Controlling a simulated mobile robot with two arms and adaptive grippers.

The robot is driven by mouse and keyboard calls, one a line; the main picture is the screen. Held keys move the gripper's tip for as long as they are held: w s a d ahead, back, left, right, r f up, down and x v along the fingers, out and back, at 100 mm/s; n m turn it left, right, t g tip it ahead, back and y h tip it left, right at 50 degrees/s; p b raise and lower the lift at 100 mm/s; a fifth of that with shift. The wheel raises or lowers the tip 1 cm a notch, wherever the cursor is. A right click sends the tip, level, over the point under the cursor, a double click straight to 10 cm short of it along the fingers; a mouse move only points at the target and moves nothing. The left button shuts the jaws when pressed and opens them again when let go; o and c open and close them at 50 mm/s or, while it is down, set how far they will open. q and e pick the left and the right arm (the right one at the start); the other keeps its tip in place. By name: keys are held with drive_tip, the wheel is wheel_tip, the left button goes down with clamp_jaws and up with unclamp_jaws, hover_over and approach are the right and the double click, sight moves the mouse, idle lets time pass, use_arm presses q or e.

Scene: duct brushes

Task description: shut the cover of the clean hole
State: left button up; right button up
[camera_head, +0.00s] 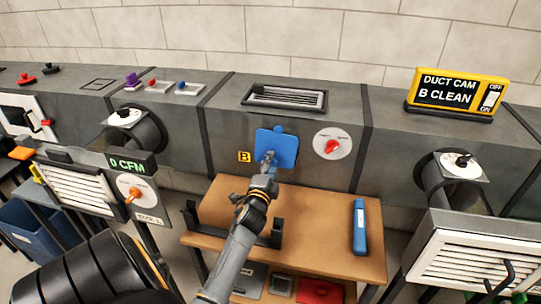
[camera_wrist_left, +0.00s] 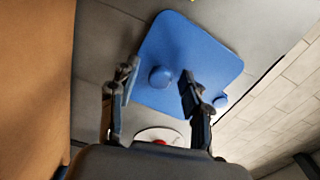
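A blue square cover (camera_head: 285,143) lies against the front face of the grey duct, just right of a yellow B label (camera_head: 244,156). It sits slightly tilted, and no hole shows around it. In the left wrist view the cover (camera_wrist_left: 200,55) has a round blue knob (camera_wrist_left: 160,77) in its middle and a smaller blue nub (camera_wrist_left: 220,101) at its edge. My left gripper (camera_head: 268,160) is in front of the cover's lower left part. Its fingers (camera_wrist_left: 158,84) are apart on either side of the knob; contact is not visible. My right gripper is out of view.
A yellow sign (camera_head: 457,92) reads "DUCT CAM B CLEAN". A white dial with a red knob (camera_head: 332,146) is right of the cover. Below is a wooden table (camera_head: 315,232) with a blue tube (camera_head: 359,227) and a black bracket (camera_head: 276,233). A vent grille (camera_head: 286,95) is on top of the duct.

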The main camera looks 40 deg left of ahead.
use_arm(q)
drive_tip(key=v, duration=1.2)
